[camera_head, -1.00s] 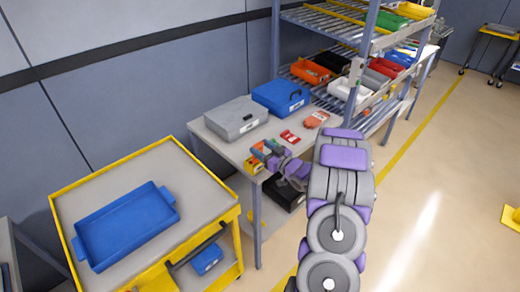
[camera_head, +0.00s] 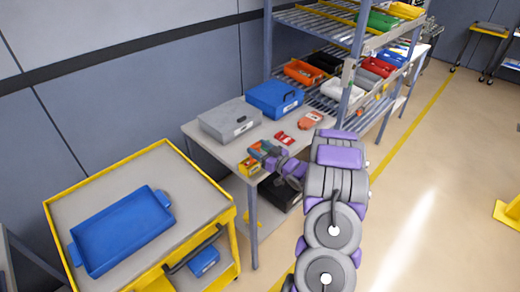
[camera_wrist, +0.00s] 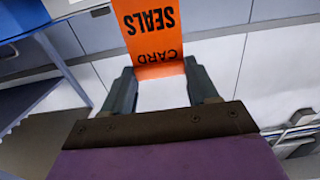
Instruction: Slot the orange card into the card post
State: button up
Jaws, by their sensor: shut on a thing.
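My gripper (camera_wrist: 160,72) is shut on the orange card (camera_wrist: 157,30), which carries the dark words "CARD" and "SEALS", upside down in the wrist view. The card stands out past the fingertips and its far end is cut off by the top of the frame. In the head view, my gripper (camera_head: 265,152) is over the near left corner of the grey table (camera_head: 213,143). Small orange and yellow items show beside it there, too small to tell apart. I cannot make out the card post or its slot in either view.
A grey case (camera_head: 230,119) and a blue case (camera_head: 275,98) stand at the table's back. A red item (camera_head: 284,138) and an orange-red item (camera_head: 310,120) lie on it. A yellow-edged cart (camera_head: 195,180) with a blue tray (camera_head: 122,230) stands left. A bin rack (camera_head: 360,50) stands behind.

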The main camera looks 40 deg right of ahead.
jog(key=shift+a+r, duration=0.1)
jog(key=shift+a, duration=0.35)
jog(key=shift+a, duration=0.2)
dwell(0.4)
jog(key=shift+f+b, duration=0.85)
jog(key=shift+f, duration=1.95)
jog(key=o, duration=1.1)
jog(key=s+d+p, duration=0.1)
jog(key=s+p, duration=0.1)
jog(key=s, duration=1.5)
jog(key=shift+s+d, duration=0.15)
jog(key=shift+d, duration=0.15)
